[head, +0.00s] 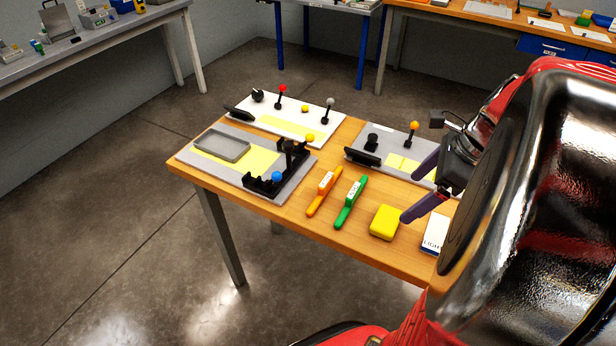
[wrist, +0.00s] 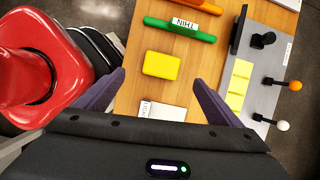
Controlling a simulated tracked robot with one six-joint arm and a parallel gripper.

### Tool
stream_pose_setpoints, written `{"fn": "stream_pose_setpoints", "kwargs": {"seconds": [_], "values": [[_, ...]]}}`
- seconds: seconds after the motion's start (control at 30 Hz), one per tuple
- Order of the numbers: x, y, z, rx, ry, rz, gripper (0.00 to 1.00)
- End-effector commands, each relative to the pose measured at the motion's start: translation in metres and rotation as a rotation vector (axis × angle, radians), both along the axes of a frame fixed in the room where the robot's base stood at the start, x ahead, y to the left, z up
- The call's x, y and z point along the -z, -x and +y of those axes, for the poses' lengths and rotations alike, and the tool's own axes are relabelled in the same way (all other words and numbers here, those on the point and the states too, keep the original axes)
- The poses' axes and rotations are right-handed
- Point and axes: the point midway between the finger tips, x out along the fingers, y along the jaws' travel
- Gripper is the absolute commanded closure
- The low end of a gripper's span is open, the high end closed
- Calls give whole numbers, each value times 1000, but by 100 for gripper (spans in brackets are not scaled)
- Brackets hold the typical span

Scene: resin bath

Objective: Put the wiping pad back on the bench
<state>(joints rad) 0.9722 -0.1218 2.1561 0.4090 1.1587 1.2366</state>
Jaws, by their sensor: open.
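The yellow block that looks like the wiping pad (head: 385,222) lies flat on the wooden bench (head: 290,235), near its front edge. It also shows in the wrist view (wrist: 161,65), on bare wood. My gripper (head: 416,188) is open and empty, to the right of the pad and above the bench in the head view. In the wrist view the pad appears between its two purple fingers, beyond their tips. I see no contact between fingers and pad.
An orange tool (head: 324,191) and a green tool (head: 350,202) lie left of the pad. A white labelled card (head: 435,233) lies to its right. Grey boards with knobbed levers (head: 413,134) and a black rack (head: 278,172) stand farther back and left. Bare wood lies in front of the tools.

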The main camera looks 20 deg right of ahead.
Motion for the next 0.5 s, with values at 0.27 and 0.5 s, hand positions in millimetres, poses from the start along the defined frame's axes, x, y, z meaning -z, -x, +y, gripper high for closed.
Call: {"fn": "stream_pose_setpoints", "kwargs": {"seconds": [0.27,0.5], "values": [[-12,-16,60,-432,193,-51,12],[-22,-22,112,-857,380,-111,12]]}}
